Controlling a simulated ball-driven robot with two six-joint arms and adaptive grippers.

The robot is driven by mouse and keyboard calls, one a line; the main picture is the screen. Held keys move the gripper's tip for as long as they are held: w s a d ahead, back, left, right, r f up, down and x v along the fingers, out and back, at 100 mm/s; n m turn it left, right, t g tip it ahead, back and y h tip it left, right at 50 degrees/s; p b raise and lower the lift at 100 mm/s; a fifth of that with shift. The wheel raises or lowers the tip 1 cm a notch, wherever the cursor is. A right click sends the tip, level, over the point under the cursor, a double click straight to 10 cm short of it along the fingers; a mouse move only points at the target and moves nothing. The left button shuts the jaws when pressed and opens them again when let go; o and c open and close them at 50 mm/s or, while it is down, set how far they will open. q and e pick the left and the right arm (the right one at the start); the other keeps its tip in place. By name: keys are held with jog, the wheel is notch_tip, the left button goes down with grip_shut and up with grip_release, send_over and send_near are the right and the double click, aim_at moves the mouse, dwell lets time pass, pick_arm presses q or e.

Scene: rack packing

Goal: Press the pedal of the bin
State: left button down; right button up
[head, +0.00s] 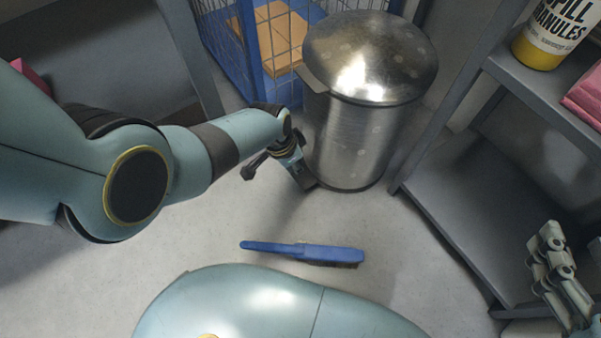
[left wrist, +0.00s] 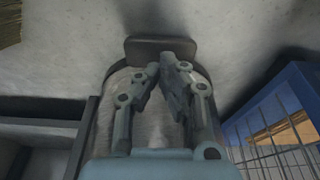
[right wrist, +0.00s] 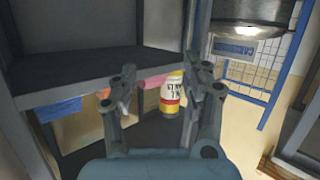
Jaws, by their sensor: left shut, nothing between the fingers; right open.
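The bin (head: 350,135) is a shiny metal cylinder with a closed domed lid (head: 370,55), standing upright on the floor. In the left wrist view its pedal (left wrist: 160,47) is a dark flat plate sticking out from the dark base ring. My left gripper (left wrist: 168,72) is shut and empty, its fingertips just short of the pedal in that picture; I cannot tell whether they touch. In the head view my left arm reaches down beside the bin's lower left side, and the pedal is not clear there. My right gripper (right wrist: 160,85) is open and empty; it also shows at the lower right (head: 550,245).
A blue-handled brush (head: 305,252) lies on the floor before the bin. A blue wire cage (head: 232,55) with cardboard boxes (head: 275,35) stands behind left. Grey shelving (head: 470,190) stands close at the right, holding a yellow-based container (head: 555,35). Floor between brush and bin is clear.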

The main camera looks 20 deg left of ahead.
aim_at(298, 175)
pick_arm(q)
jog(key=shift+b+x, duration=0.65)
jog(key=shift+x, duration=0.1)
jog(key=shift+w+d+f+b, duration=0.1)
jog(key=shift+f+b, duration=0.5)
jog(key=shift+f, duration=0.05)
pick_arm(e)
jog(key=w+a+r+n+t+y, duration=0.1)
jog(key=w+r+t, duration=0.2)
jog(key=r, duration=0.5)
jog(key=w+r+n+t+y, duration=0.1)
jog(key=w+r+t, duration=0.1)
jog(key=r+t, duration=0.3)
jog(key=shift+w+a+r+y, duration=0.3)
jog(key=shift+w+a+r, duration=0.1)
jog(key=shift+r, duration=1.15)
pick_arm(q)
jog(key=shift+w, duration=0.1)
jog(key=shift+f, duration=0.15)
